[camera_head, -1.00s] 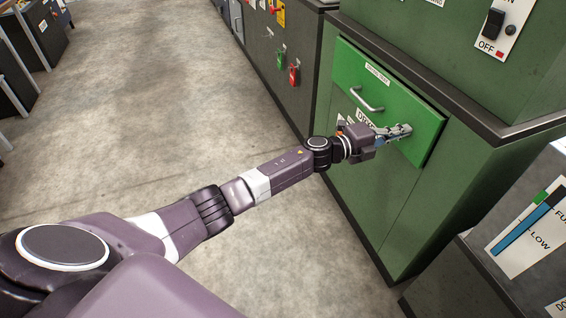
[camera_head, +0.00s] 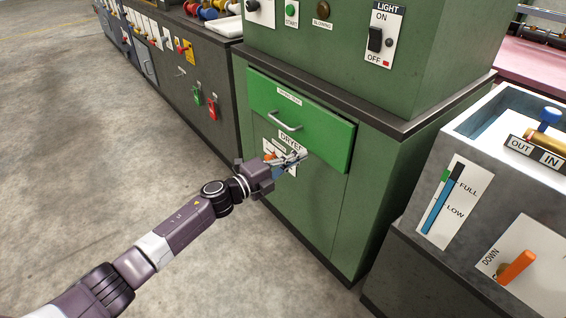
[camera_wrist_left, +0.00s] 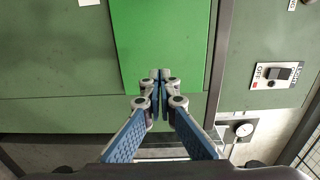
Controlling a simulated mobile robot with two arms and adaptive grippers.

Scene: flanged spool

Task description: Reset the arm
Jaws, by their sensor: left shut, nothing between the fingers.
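My left arm reaches in from the lower left of the head view. Its gripper (camera_head: 298,158) is in front of the green dryer cabinet (camera_head: 385,200), near the lower edge of the bright green drawer (camera_head: 325,128). The fingers are shut with nothing between them. In the left wrist view the gripper (camera_wrist_left: 160,76) shows its blue-padded fingers closed together, with the bright green panel (camera_wrist_left: 160,30) behind. I cannot tell whether the fingertips touch the cabinet. The drawer's metal handle (camera_head: 285,122) is free of the gripper. My right gripper is out of view.
A light switch panel (camera_head: 384,38) is above on the cabinet. At the right is a grey unit with a FULL/LOW gauge (camera_head: 447,202) and an orange lever (camera_head: 517,266). A dark bench with red and green tags (camera_head: 205,103) runs back left. The concrete floor at left is clear.

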